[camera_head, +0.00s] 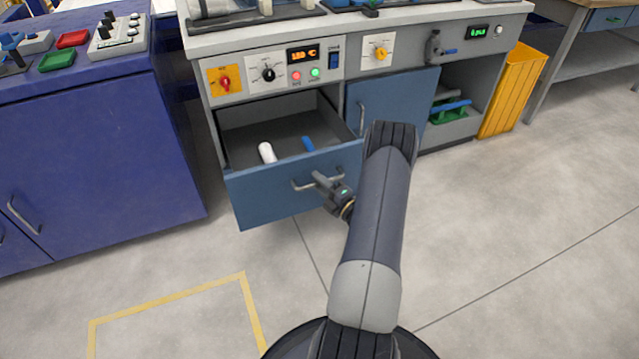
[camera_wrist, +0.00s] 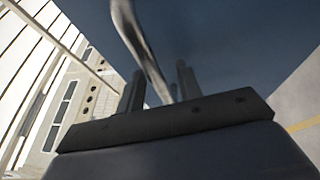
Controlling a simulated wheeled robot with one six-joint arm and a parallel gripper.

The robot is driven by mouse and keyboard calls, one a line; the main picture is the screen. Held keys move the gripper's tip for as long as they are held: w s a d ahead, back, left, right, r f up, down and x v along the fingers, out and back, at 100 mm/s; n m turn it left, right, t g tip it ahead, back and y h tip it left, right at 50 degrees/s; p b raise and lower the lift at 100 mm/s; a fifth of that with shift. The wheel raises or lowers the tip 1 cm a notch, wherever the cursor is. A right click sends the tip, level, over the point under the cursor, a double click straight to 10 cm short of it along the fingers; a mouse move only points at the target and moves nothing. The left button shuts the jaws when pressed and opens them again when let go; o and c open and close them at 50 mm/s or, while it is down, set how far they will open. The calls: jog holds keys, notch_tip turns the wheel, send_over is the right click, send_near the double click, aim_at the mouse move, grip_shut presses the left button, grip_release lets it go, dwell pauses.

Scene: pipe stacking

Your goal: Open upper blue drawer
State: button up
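The upper blue drawer (camera_head: 250,195) of the grey workbench stands pulled well out, with its inside showing in the head view. Its curved metal handle (camera_head: 302,186) is on the front face. My gripper (camera_head: 322,181) is at the right part of this handle. In the wrist view, the handle (camera_wrist: 146,50) runs down between the two dark fingers of my gripper (camera_wrist: 162,88), close to the drawer front (camera_wrist: 235,50). The fingers stand apart, with the handle between them. Whether they press on it is not clear.
A white cylinder (camera_head: 267,152) and a blue piece (camera_head: 308,144) lie inside the drawer. A blue door (camera_head: 398,105) is to the right, then a yellow bin (camera_head: 512,92). A dark blue cabinet (camera_head: 90,170) stands at the left. The floor in front is clear.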

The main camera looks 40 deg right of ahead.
jog(key=p+v, duration=0.1)
jog(key=v, duration=0.9)
jog(key=shift+s+p, duration=0.4)
jog(key=shift+w+f, duration=0.1)
jog(key=b+x, duration=0.2)
jog(key=x, duration=0.9)
jog(key=shift+d, duration=0.1)
